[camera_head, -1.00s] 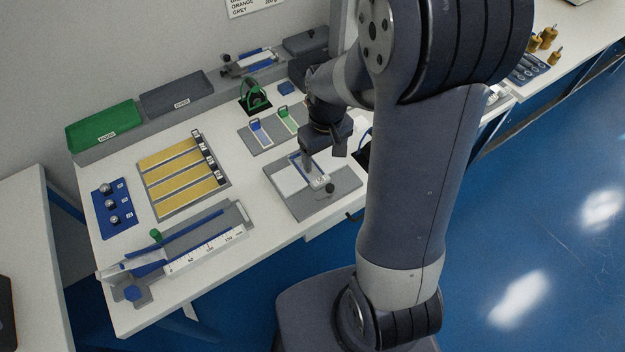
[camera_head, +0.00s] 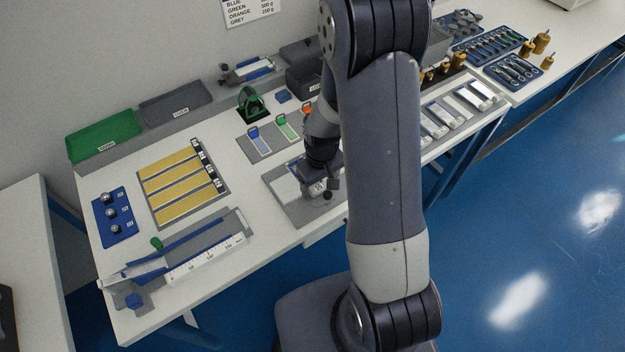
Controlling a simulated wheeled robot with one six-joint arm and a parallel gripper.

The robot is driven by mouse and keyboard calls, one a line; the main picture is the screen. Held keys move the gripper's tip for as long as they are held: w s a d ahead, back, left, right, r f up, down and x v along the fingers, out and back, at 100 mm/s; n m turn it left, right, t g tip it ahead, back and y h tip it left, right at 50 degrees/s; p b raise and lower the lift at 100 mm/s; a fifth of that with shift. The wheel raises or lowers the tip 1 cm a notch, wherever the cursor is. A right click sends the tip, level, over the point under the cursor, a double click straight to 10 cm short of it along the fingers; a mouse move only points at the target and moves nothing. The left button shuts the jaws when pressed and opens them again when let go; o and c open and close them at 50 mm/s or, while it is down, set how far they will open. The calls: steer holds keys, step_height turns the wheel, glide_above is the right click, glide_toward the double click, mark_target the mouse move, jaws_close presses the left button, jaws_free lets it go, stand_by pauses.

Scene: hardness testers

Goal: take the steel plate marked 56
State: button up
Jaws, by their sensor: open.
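My gripper (camera_head: 318,188) is low over a grey board (camera_head: 283,181) at the bench's front edge, left of that row. Its jaws are open. The gripper hides part of the board and whatever lies under it; a white pad on the board shows to its left.
Yellow strips (camera_head: 180,186) on a grey tray and a blue block with balls (camera_head: 114,212) stand left. A ruled instrument (camera_head: 200,258) lies at the front left. Green and blue tags (camera_head: 270,140) lie behind my gripper. Brass weights (camera_head: 541,43) stand far right.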

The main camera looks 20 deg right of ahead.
steer(key=shift+f, duration=0.95)
steer(key=shift+c, duration=0.2)
steer(key=c, duration=1.2)
steer(key=shift+o, duration=0.2)
steer(key=shift+r, duration=0.2)
